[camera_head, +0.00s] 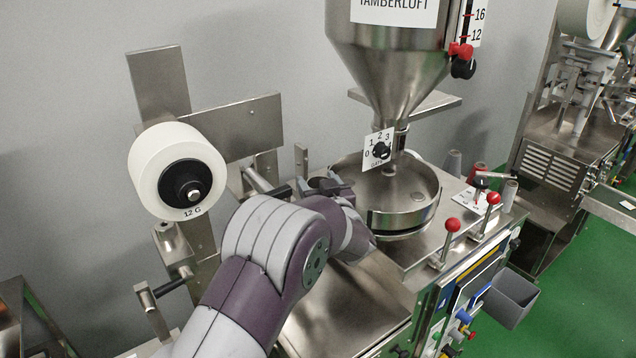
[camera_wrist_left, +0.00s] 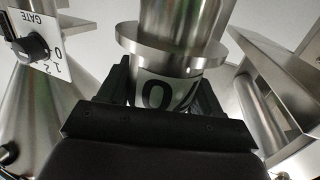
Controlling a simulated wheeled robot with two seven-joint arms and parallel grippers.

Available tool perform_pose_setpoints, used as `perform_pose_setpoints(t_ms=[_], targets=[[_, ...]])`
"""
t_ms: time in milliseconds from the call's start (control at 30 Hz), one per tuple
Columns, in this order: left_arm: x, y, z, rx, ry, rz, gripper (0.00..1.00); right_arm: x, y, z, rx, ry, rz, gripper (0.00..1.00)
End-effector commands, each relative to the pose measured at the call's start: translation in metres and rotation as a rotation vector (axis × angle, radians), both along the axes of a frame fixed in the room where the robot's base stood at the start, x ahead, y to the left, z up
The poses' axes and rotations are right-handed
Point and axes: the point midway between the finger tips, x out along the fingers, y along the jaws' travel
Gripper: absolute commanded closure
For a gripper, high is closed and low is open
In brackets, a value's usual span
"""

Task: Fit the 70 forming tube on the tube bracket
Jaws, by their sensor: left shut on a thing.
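The forming tube (camera_wrist_left: 182,22) is steel with a wide flange (camera_wrist_left: 170,50) and a white label; the label appears upside down in the left wrist view and seems to read 70. My left gripper (camera_head: 322,187) is shut on the tube around the label, below the flange in the left wrist view. In the head view my gripper is just left of the round steel pan, and my arm hides most of the tube. I cannot clearly make out the tube bracket or tell whether the tube touches it. My right gripper is not in view.
The hopper (camera_head: 390,60) with its gate dial (camera_head: 379,150) stands over the round pan (camera_head: 410,219). A white film roll (camera_head: 150,165) is at left. Red-knobbed levers (camera_head: 447,240) stand at the right. A steel plate (camera_wrist_left: 270,75) is close right in the left wrist view.

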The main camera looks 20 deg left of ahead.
Motion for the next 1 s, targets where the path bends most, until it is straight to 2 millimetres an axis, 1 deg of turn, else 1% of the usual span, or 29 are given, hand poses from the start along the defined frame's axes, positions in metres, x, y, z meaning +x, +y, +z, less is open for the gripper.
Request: perform_pose_setpoints(t_ms=[1000], targets=[[0.0,0.0,-0.025,0.001,-0.003,0.0,1.0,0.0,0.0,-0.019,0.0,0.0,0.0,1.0]])
